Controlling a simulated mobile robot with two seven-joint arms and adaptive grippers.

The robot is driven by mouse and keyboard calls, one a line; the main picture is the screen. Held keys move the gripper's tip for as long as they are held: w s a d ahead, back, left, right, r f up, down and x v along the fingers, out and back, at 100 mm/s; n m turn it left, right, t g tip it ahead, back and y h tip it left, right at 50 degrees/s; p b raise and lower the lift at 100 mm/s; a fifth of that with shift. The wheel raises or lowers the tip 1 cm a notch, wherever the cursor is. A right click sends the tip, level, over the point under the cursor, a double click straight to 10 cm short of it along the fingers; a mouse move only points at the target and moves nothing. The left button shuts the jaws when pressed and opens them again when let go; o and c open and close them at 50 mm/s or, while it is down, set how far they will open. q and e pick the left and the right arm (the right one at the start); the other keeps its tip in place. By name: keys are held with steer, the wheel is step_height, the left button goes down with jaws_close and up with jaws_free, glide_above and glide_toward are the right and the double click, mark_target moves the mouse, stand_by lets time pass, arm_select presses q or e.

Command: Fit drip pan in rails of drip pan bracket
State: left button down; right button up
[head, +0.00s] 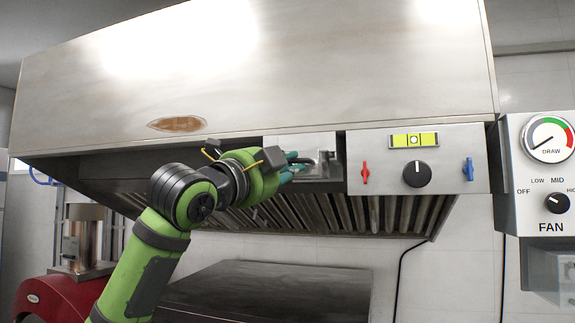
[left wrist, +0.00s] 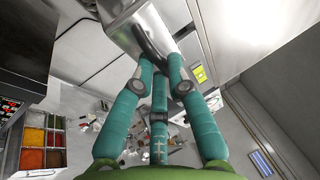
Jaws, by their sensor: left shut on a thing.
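My left gripper (head: 294,168) is up at the lower front edge of the hood, its teal fingers closed. In the left wrist view the fingers (left wrist: 160,80) are shut on the dark handle of a shiny metal box, which I take as the drip pan (left wrist: 135,20). In the head view the drip pan (head: 318,160) is partly hidden behind the fingers. A pale metal plate (head: 300,142) just above the fingers may be part of the drip pan bracket; I cannot tell. The rails are not clearly visible, and I cannot tell whether the pan touches them. My right gripper is not in view.
The steel hood (head: 330,70) spans above, with slanted filters (head: 330,212) beneath. A control panel (head: 440,178) with a knob, red and blue levers and a level is close right of the pan. A fan box (head: 535,190) stands farther right. A dark flat top (head: 270,285) lies below.

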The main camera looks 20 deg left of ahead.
mark_target(297, 175)
arm_select(q)
steer(key=shift+w, duration=2)
stand_by(0.3)
steer(key=shift+w, duration=0.4)
steer(key=shift+w+d, duration=0.1)
steer(key=shift+w, duration=0.25)
steer(key=shift+w, duration=0.8)
steer(key=shift+t+h, duration=0.3)
stand_by(0.4)
steer(key=c, duration=1.2)
jaws_free()
steer(key=shift+o, duration=0.2)
steer(key=shift+f, duration=0.1)
